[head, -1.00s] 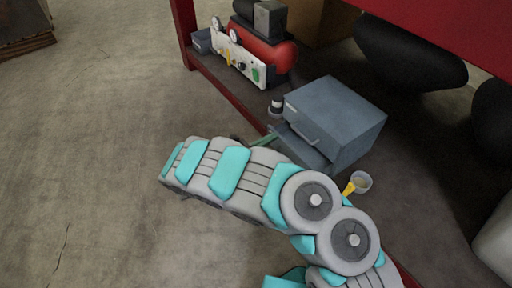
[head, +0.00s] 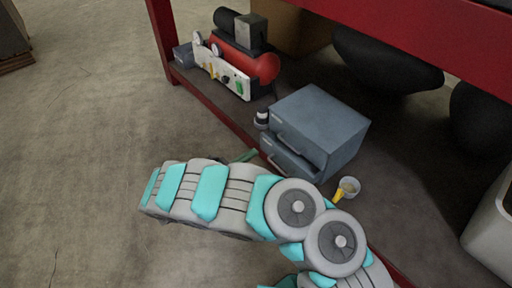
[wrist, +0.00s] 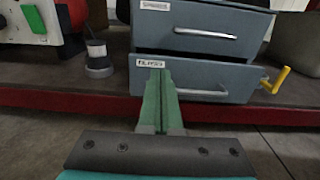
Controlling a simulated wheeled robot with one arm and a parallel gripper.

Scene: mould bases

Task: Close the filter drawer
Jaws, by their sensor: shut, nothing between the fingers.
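A blue-grey two-drawer cabinet (head: 325,118) stands on the dark shelf. Its lower drawer (head: 287,158), whose label seems to read FILTERS, stands out a little from the body. In the wrist view the lower drawer front (wrist: 205,72) has a dark gap above it, and a bar handle to the right. The upper drawer (wrist: 205,32) looks shut. My gripper (wrist: 161,74) is shut and empty, its green fingers pointing at the lower drawer front just below the label. I cannot tell whether they touch. In the head view the gripper (head: 244,156) is partly hidden by my arm.
A small dark jar (head: 262,120) stands left of the cabinet. A red compressor (head: 240,60) stands farther left. The red shelf edge (wrist: 60,101) runs below the drawers. The floor at left is clear.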

